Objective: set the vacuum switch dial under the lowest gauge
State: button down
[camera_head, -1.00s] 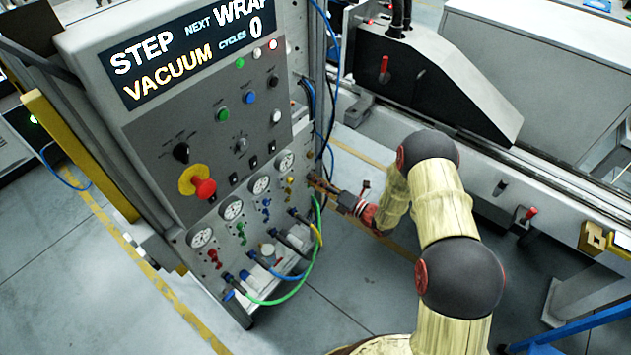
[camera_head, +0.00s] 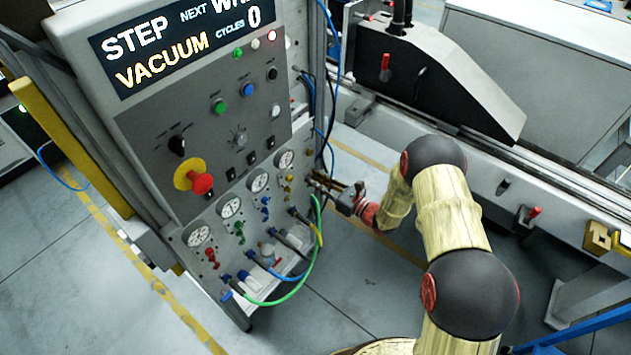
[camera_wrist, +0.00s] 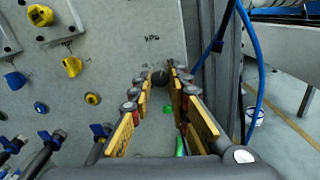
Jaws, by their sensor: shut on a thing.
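My gripper (camera_head: 317,180) reaches the right edge of the grey control panel from the right. In the wrist view its yellow-padded fingers (camera_wrist: 160,76) close on a small dark round knob (camera_wrist: 160,79), under a small label I cannot read clearly. The fingertips hide much of this knob. Several round white gauges run in a slanting row, from the lowest in the picture (camera_head: 197,235) up to one near my gripper (camera_head: 286,160). Below them sit red (camera_head: 211,257), green (camera_head: 240,231), blue (camera_head: 265,208) and yellow (camera_head: 288,186) knobs. The gauge needles are too small to read.
A screen (camera_head: 160,50) reads STEP VACUUM. A red emergency button (camera_head: 201,183) sticks out of the panel. A green hose (camera_head: 300,277) and blue hoses loop below my gripper. In the wrist view a blue cable (camera_wrist: 262,75) hangs on the right.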

jog(key=shift+f+n+b, duration=0.2)
jog(key=shift+n+b, duration=2.8)
jog(key=shift+n, duration=3.4)
jog(key=c, duration=1.7)
grip_release()
jog(key=shift+r, duration=0.15)
jog(key=shift+o, duration=0.2)
jog(key=v, duration=1.2)
